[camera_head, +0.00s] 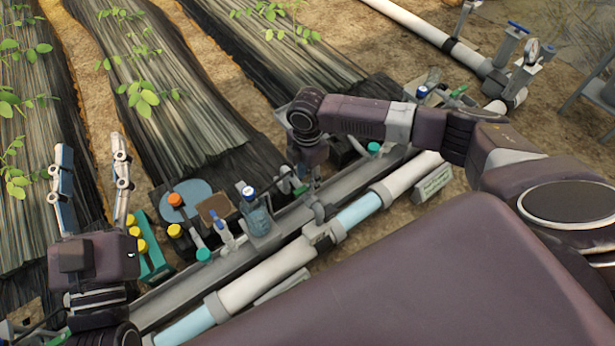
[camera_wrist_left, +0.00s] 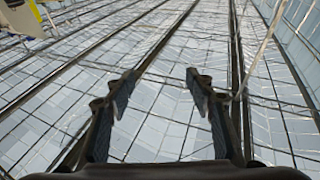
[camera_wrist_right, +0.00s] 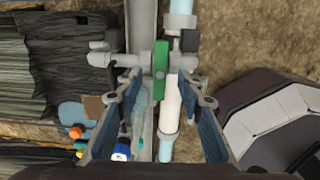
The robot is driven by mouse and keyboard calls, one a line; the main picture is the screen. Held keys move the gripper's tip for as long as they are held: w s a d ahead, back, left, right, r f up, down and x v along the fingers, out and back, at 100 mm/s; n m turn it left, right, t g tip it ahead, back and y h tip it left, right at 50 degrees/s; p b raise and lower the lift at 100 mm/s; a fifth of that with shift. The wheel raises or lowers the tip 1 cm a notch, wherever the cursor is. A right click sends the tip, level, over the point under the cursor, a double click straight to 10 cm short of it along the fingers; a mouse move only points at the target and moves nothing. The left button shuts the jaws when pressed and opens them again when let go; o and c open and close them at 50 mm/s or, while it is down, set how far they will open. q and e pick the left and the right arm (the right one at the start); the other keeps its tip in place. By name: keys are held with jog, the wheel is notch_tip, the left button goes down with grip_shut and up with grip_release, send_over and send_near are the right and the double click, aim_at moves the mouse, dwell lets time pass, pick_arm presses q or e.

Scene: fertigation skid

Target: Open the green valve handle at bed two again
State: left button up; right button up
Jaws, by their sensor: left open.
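The green valve handle (camera_wrist_right: 161,73) shows in the right wrist view, straight ahead between my right gripper's fingers. It sits on a short grey branch fitting (camera_wrist_right: 128,61) and lies crosswise to it, along the main pipe's direction. My right gripper (camera_wrist_right: 163,92) is open, its fingers either side of the line to the handle; no contact is visible. In the head view my right gripper (camera_head: 312,168) points down above the pipe, and the handle (camera_head: 299,188) is small and partly hidden beside it. My left gripper (camera_head: 92,152) is open and empty, raised at the left; its fingers show in the left wrist view (camera_wrist_left: 160,78).
The white main pipe (camera_head: 255,285) runs beside a grey rail. Bottles with yellow caps (camera_head: 140,240), an orange-capped bottle (camera_head: 176,205) and a blue-capped jar (camera_head: 257,215) stand left of my right gripper. Another green handle (camera_head: 458,91) is further right. Covered plant beds lie behind.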

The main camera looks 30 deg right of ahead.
aim_at(307, 185)
jog(key=shift+f+b, duration=0.3)
jog(key=shift+f, duration=0.8)
jog(key=shift+f+b, duration=0.4)
jog(key=shift+f, duration=0.7)
pick_arm(q)
jog(key=s+r+t+h, duration=0.1)
jog(key=s+r+t, duration=0.2)
jog(key=r, duration=0.3)
jog(key=shift+s+r+t, duration=0.15)
jog(key=shift+r+t, duration=0.1)
jog(key=shift+t, duration=0.15)
